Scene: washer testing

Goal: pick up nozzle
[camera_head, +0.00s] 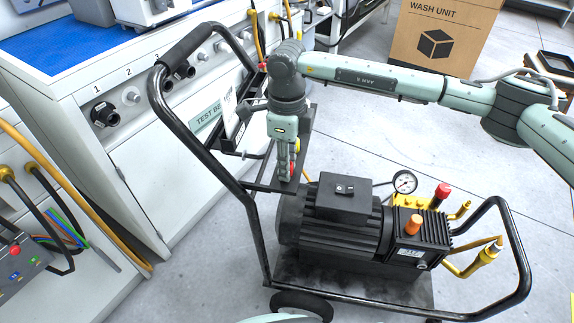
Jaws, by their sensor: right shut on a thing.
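My right gripper (286,172) points down over the rear end of the pump cart, beside the cart's upright handle. Its fingers are shut on the nozzle, which is mostly hidden by them. Small red and yellow parts (292,169) show at the fingers. I cannot tell whether the nozzle is clear of the cart's holder. A brass-coloured fitting with a yellow hose (487,255) sits at the cart's right end. My left gripper is not in view.
The black pump (340,230) with a gauge (404,182) fills the cart (375,288). The cart's tall handle (163,100) stands near the white test bench (130,150). A cardboard box (437,40) stands behind my right arm. Grey floor is clear between bench and cart.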

